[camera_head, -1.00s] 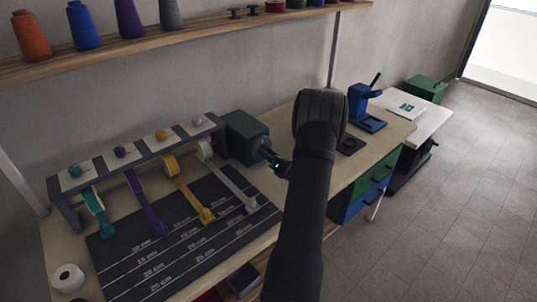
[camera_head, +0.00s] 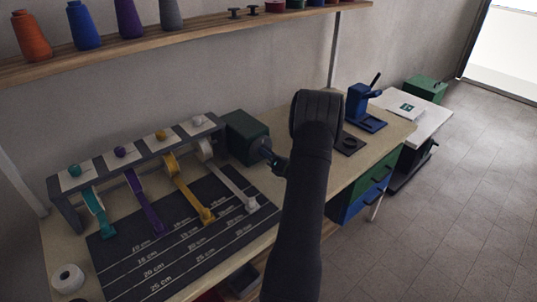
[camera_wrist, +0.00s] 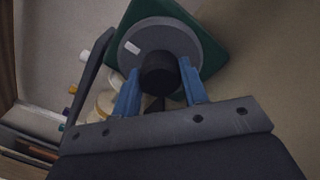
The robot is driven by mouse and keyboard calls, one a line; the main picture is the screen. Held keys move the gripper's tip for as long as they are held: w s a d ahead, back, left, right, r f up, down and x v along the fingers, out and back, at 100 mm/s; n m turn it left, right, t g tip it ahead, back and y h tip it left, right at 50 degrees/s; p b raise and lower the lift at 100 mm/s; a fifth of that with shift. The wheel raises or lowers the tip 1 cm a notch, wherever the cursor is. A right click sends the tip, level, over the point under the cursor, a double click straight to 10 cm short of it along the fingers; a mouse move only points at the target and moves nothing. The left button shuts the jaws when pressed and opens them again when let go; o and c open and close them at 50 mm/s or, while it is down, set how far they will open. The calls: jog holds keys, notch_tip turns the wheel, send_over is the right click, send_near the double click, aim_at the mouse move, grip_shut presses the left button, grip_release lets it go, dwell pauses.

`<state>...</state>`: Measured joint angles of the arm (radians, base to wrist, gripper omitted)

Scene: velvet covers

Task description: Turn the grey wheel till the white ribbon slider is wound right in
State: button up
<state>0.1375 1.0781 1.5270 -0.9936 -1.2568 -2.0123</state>
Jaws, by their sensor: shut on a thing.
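The grey wheel (camera_wrist: 183,37) fills the top middle of the wrist view, a disc with a white mark on its face. It sits on the front of a dark green box (camera_head: 240,136). The two blue fingers of my gripper (camera_wrist: 160,92) are shut on the wheel's black knob (camera_wrist: 158,72). In the head view my arm hides much of the wheel and gripper. The white ribbon (camera_head: 228,178) runs from its roll under the grey rack down the dark measuring mat. Its white slider (camera_head: 251,204) lies on the mat, well away from the rack.
Teal (camera_head: 97,217), purple (camera_head: 145,205) and yellow (camera_head: 190,193) ribbons lie beside the white one. The grey rack (camera_head: 130,150) stands behind the mat. A white roll (camera_head: 68,277) sits at front left. A blue device (camera_head: 363,108) stands to the right of my arm.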

jog(key=shift+m, duration=0.3)
jog(key=m, duration=0.6)
jog(key=shift+m, duration=0.3)
jog(key=m, duration=0.3)
jog(key=shift+f+m, duration=0.1)
jog(key=shift+m, duration=2)
jog(key=o, duration=1)
jog(key=shift+c, duration=0.2)
jog(key=shift+d, duration=0.1)
